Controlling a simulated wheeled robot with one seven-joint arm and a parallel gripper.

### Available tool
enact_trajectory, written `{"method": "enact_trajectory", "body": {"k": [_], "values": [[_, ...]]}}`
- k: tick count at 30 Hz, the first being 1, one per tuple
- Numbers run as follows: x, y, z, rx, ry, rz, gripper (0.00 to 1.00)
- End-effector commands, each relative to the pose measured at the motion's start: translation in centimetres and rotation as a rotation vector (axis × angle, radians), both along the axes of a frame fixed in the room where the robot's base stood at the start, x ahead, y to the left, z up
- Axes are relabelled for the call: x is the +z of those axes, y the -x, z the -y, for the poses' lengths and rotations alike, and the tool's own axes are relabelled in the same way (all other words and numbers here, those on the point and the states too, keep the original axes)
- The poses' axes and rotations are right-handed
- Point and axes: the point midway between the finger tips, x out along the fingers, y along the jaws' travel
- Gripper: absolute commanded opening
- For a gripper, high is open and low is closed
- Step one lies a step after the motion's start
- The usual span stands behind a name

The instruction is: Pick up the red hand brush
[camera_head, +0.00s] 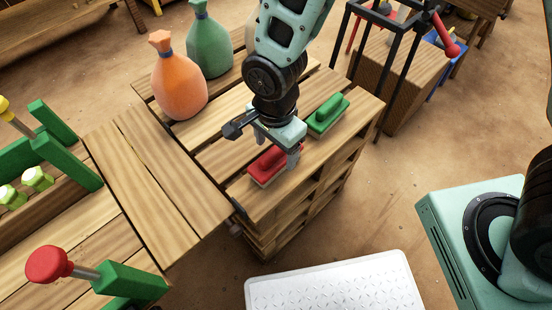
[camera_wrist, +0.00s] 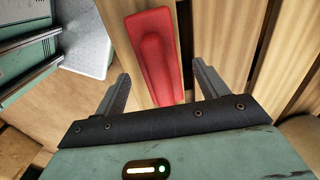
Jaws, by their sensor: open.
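The red hand brush (camera_head: 267,166) lies on the slatted wooden pallet stack (camera_head: 254,207), near its front edge. My gripper (camera_head: 275,150) is just above it, pointing down, and hides part of the brush in the head view. The jaws are open and hold nothing. I cannot tell whether a finger touches the brush.
A green hand brush (camera_head: 328,115) lies to the right on the same pallet top. An orange sack (camera_head: 178,82) and a green sack (camera_head: 208,45) stand at the back left. A wooden bench with green blocks (camera_head: 65,160) adjoins on the left. A white plate (camera_head: 335,285) is in front.

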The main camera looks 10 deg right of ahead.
Motion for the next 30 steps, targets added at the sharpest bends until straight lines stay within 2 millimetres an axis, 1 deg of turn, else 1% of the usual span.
{"method": "enact_trajectory", "body": {"k": [1, 5, 7, 12, 13, 14, 15, 17, 18, 19, 26, 29, 30], "values": [[-1.2, 0.0, 0.2, -0.002, 0.003, -0.004, 0.73], [-2.9, 0.0, 0.2, -0.002, 0.002, -0.002, 0.73], [-3.2, 0.0, 0.2, 0.000, 0.001, -0.001, 0.73], [-3.1, 0.0, 0.1, 0.000, 0.000, 0.000, 0.73], [-3.1, 0.0, 0.1, 0.000, 0.000, 0.000, 0.70], [-3.1, 0.0, 0.1, 0.000, 0.000, 0.000, 0.62], [-3.1, 0.0, 0.1, 0.000, 0.000, 0.000, 0.50], [-3.1, 0.0, 0.1, 0.000, 0.000, 0.000, 0.34], [-3.1, 0.0, 0.1, 0.000, 0.000, 0.000, 0.23], [-3.1, 0.0, 0.1, 0.000, 0.000, 0.000, 0.20], [-3.0, 0.0, 0.1, -0.001, 0.000, 0.000, 0.21], [-2.3, -0.1, 0.1, -0.002, -0.001, 0.002, 0.21], [-1.8, -0.1, 0.1, -0.002, -0.001, 0.002, 0.21]]}}
